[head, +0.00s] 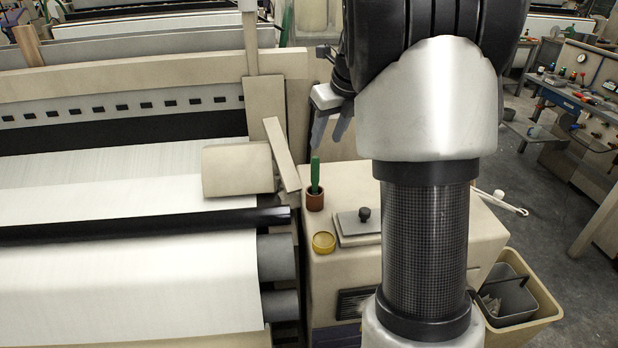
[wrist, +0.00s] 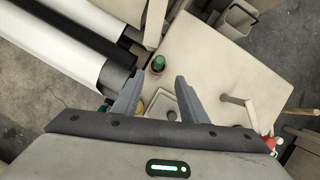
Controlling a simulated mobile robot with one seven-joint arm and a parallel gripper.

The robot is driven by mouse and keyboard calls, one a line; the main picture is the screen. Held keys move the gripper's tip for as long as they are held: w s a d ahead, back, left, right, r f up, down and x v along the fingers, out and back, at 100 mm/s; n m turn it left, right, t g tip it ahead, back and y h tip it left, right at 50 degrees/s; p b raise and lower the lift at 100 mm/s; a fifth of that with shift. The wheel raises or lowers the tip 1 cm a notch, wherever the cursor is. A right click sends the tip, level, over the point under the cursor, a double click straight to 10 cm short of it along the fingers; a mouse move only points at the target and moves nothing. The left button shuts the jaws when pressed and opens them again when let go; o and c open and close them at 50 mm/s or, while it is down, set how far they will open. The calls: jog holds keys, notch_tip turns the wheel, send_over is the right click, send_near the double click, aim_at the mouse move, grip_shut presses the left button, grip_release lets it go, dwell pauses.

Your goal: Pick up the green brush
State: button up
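The green brush (head: 315,174) stands upright in a small brown cup (head: 315,201) on top of the beige cabinet beside the loom. In the wrist view the green brush (wrist: 158,63) shows from above, beyond my fingertips and a little left of centre between them. My gripper (head: 332,134) is above and slightly right of the brush in the head view, apart from it. In the wrist view my gripper (wrist: 156,88) has its two fingers spread wide with nothing between them.
A yellow round dish (head: 324,242) and a lidded tray with a dark knob (head: 364,213) share the beige cabinet top (head: 340,180). The loom with white cloth (head: 120,205) and a black roller (head: 150,225) stand at left. A beige bin (head: 540,300) is at lower right.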

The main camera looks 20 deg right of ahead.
aim_at(315, 170)
jog(key=x, duration=0.9)
jog(key=shift+s+x, duration=0.15)
jog(key=shift+x, duration=1.2)
jog(key=shift+s+x, duration=0.1)
jog(key=shift+x, duration=1.25)
jog(key=shift+a, duration=0.1)
jog(key=shift+c, duration=0.4)
grip_shut()
